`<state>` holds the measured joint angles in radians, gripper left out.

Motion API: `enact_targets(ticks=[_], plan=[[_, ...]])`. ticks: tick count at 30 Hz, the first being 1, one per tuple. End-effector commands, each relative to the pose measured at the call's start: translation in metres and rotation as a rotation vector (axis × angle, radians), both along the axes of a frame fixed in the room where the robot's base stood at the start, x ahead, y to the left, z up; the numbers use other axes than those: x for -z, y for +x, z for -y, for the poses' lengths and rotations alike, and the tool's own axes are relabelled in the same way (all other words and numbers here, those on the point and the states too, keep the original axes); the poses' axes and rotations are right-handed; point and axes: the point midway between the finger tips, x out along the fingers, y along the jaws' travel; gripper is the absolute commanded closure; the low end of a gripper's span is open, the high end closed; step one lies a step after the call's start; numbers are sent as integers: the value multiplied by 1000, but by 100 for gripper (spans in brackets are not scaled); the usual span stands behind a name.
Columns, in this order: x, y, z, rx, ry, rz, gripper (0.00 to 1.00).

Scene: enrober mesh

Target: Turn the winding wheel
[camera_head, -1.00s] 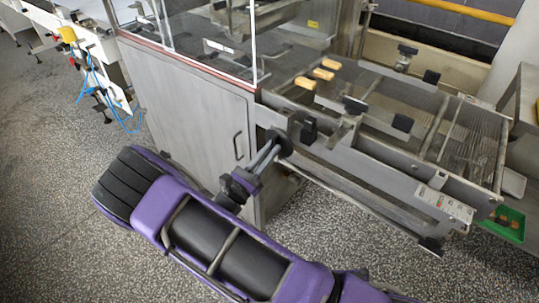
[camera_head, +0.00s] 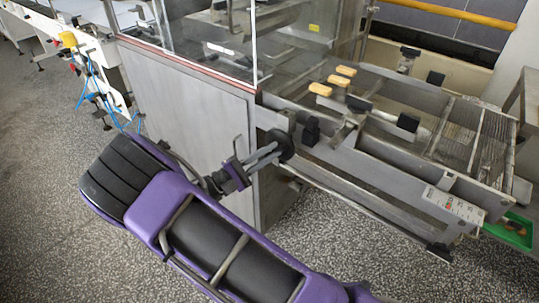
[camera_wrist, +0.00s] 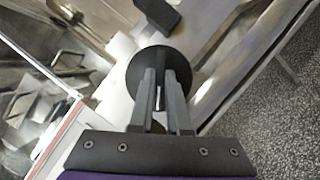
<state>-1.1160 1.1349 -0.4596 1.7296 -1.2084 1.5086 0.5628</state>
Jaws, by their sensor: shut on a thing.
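The winding wheel (camera_head: 287,139) is a small black disc on the side of the steel machine, at the near left end of the mesh conveyor. In the wrist view the wheel (camera_wrist: 140,66) stands straight ahead of the fingers. My gripper (camera_head: 274,151) reaches it from the left and is shut on it. In the wrist view my gripper (camera_wrist: 162,80) has its two grey fingers across the disc with a narrow gap between them. The fingers hide part of the wheel, so its turn angle cannot be read.
Several tan pieces (camera_head: 340,81) lie on the mesh belt (camera_head: 465,135). A black block (camera_head: 311,130) sits just right of the wheel. The steel cabinet (camera_head: 190,120) with a glass guard stands to the left. A green tray (camera_head: 512,230) is at the far right. Speckled floor is open in front.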

Motion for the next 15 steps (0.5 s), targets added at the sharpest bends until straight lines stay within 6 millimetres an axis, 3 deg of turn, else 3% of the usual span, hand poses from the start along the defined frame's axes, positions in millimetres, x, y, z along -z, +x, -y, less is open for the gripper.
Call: enact_targets(ticks=[15], plan=[[1, 0, -1, -2, 125, 93, 100]])
